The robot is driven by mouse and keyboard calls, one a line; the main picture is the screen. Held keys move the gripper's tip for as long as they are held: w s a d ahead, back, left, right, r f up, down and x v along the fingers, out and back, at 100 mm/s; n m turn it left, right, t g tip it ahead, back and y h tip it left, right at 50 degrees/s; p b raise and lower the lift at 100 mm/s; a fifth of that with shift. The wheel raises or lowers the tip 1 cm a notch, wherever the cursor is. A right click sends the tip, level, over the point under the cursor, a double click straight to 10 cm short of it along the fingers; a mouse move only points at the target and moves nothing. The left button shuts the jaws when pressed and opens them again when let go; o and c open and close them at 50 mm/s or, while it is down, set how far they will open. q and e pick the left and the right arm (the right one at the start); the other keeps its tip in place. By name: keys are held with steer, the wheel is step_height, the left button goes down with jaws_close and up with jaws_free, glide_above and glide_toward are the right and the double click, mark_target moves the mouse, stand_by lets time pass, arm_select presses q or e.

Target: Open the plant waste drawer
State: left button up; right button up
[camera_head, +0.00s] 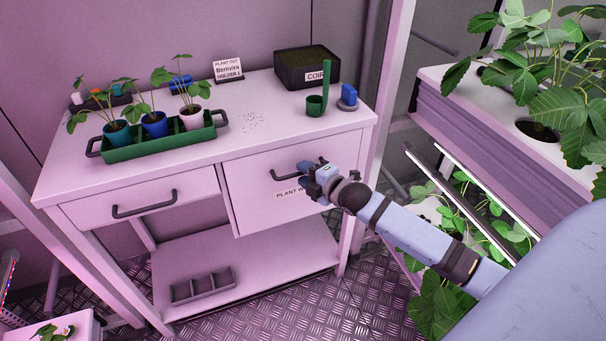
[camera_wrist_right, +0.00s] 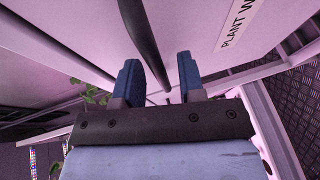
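The plant waste drawer (camera_head: 255,205) is the deep right-hand drawer of the pale bench, and it looks closed. Its dark bar handle (camera_head: 287,177) sits above a label reading "PLANT W", whose end is hidden by my right gripper (camera_head: 309,178). The gripper is at the right end of the handle. In the right wrist view the gripper (camera_wrist_right: 160,78) is open, with blue-padded fingers apart. The dark handle (camera_wrist_right: 144,38) runs down toward the gap between them, with space visible on both sides. Whether anything touches cannot be told. My left gripper is out of view.
A shallower drawer (camera_head: 140,200) with its own handle is on the left. On the bench top (camera_head: 250,125) stand a green planter tray (camera_head: 165,142), a coir box (camera_head: 307,69) and a green cup (camera_head: 315,105). A plant rack (camera_head: 500,130) stands close on the right.

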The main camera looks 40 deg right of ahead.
steer(key=shift+w+a+f, duration=0.1)
steer(key=shift+w, duration=0.45)
jaws_close()
